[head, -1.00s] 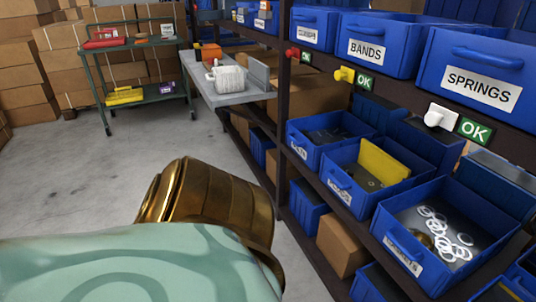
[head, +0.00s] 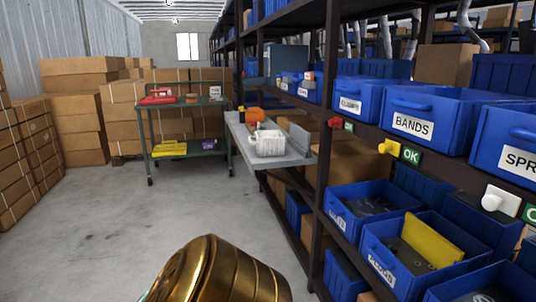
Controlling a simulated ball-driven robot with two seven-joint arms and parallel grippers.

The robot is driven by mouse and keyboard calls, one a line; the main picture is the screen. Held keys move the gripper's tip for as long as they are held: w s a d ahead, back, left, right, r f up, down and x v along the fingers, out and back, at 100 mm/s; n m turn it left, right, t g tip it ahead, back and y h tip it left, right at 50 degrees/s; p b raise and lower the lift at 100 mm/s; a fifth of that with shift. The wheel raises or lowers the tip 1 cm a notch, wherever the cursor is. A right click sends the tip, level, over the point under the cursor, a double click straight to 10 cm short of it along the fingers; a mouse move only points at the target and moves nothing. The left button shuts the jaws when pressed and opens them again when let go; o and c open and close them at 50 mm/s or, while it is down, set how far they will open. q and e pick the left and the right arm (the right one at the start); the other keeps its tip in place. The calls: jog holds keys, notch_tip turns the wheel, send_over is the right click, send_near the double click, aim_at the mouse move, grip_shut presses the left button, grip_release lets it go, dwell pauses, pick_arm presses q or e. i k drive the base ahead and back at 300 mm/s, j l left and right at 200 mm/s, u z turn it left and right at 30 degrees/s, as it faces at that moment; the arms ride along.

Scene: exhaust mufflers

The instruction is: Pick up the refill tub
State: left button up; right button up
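No thing in view is clearly marked as the refill tub. A white ribbed container (head: 268,142) stands on a grey bench-like shelf (head: 250,155) that juts from the rack, in the middle of the head view. I cannot tell whether it is the tub. An orange item (head: 255,114) sits just behind it. Neither of my grippers is in view. A brass-coloured part at the bottom edge looks like part of my own arm, well short of the grey shelf.
Blue bins, including one labelled BANDS (head: 428,118), fill the rack at right. A lower blue bin (head: 385,262) holds a yellow divider. A green cart (head: 187,150) carries red and yellow items. Cardboard boxes (head: 78,105) stack at left. The concrete floor (head: 110,225) is clear.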

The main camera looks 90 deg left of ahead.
aim_at(270, 142)
jog(key=u, duration=2.6)
